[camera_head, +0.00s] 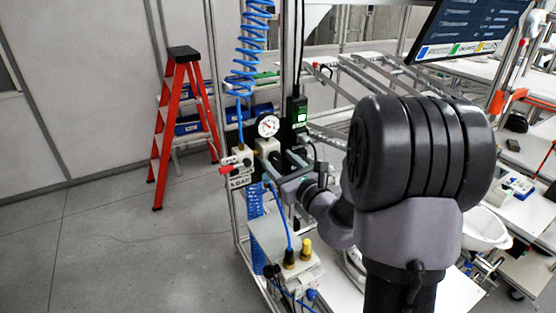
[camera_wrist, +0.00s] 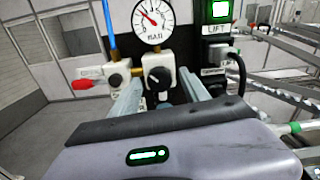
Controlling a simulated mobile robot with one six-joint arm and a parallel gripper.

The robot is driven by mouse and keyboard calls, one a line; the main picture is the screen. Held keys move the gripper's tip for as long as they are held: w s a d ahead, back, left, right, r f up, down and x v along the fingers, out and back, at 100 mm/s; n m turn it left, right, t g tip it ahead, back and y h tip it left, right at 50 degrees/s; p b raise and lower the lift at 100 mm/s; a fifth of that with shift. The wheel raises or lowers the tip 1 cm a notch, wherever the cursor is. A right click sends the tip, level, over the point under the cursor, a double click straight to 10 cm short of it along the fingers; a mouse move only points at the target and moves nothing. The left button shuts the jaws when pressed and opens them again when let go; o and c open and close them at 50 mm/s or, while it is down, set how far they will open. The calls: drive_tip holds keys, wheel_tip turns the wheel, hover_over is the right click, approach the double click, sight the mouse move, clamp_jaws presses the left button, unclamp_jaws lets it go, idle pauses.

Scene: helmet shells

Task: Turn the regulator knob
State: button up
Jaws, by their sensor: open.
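The regulator knob (camera_wrist: 158,80) is black and sits on a pale regulator body (camera_wrist: 156,62), below a round white pressure gauge (camera_wrist: 152,20). The gauge also shows in the head view (camera_head: 268,125), with its red needle. My gripper (camera_wrist: 160,78) is open. In the wrist view one finger is on the left of the knob and one on the right, with gaps visible on both sides. I cannot tell how deep the fingertips reach. In the head view my gripper (camera_head: 284,162) is in front of the regulator and partly hides the knob.
A red-handled valve (camera_wrist: 90,83) is left of the regulator. A black box with a green-lit panel marked LIFT (camera_wrist: 217,30) is at the right. A blue coiled hose (camera_head: 247,50) hangs above. A red stepladder (camera_head: 180,125) stands on open floor at the left.

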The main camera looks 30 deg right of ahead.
clamp_jaws()
drive_tip(key=shift+m, duration=0.3)
drive_tip(key=m+p, duration=0.3)
drive_tip(key=m, duration=0.1)
drive_tip(key=shift+r+m+p, duration=0.15)
drive_tip(key=shift+m+p, duration=0.2)
drive_tip(key=shift+m, duration=0.05)
drive_tip(key=m+p, duration=0.4)
drive_tip(key=m, duration=0.1)
drive_tip(key=shift+m, duration=0.3)
drive_tip(key=m+p, duration=0.4)
drive_tip(key=m, duration=0.1)
drive_tip(key=m+p, duration=0.3)
drive_tip(key=m, duration=0.1)
drive_tip(key=shift+p, duration=0.3)
drive_tip(key=shift+m, duration=0.5)
